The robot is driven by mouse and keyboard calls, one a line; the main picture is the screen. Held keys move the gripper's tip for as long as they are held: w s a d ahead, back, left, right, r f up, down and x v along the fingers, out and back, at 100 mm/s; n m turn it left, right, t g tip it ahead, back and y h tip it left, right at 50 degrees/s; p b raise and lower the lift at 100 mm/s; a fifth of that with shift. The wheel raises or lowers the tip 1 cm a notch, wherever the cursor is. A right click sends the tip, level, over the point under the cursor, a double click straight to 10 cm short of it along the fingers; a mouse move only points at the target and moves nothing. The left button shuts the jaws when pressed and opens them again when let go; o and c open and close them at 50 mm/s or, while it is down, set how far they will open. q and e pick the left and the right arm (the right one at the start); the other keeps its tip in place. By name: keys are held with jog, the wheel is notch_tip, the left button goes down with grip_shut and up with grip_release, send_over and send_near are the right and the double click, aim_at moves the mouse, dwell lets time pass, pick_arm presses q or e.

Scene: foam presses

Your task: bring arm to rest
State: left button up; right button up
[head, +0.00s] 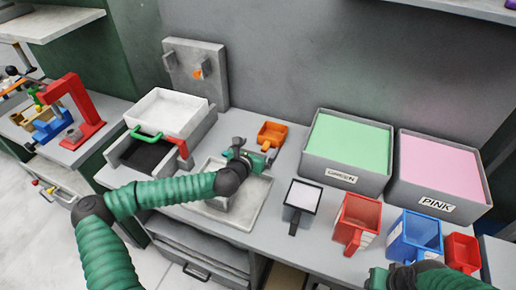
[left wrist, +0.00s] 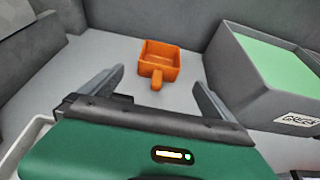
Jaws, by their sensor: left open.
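My left gripper (head: 268,158) is over the bench, above the right part of the grey tray, just in front of the orange scoop (head: 272,134). In the left wrist view its two fingers (left wrist: 158,85) are spread and empty, with the orange scoop (left wrist: 160,62) ahead between them and its handle pointing toward me. The scoop stands on the bench, apart from the fingers. My right arm, with green parts (head: 425,277), shows at the bottom right of the head view, by the blue scoop; its fingers cannot be made out.
The green bin (head: 381,168) and pink bin (head: 466,205) stand at the back. A press box (head: 150,155) with a green handle and a red press (head: 85,120) stand left.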

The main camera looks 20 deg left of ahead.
pick_arm(q)
jog(key=shift+s+r, duration=0.1)
jog(key=shift+s, duration=0.25)
jog(key=shift+d, duration=0.1)
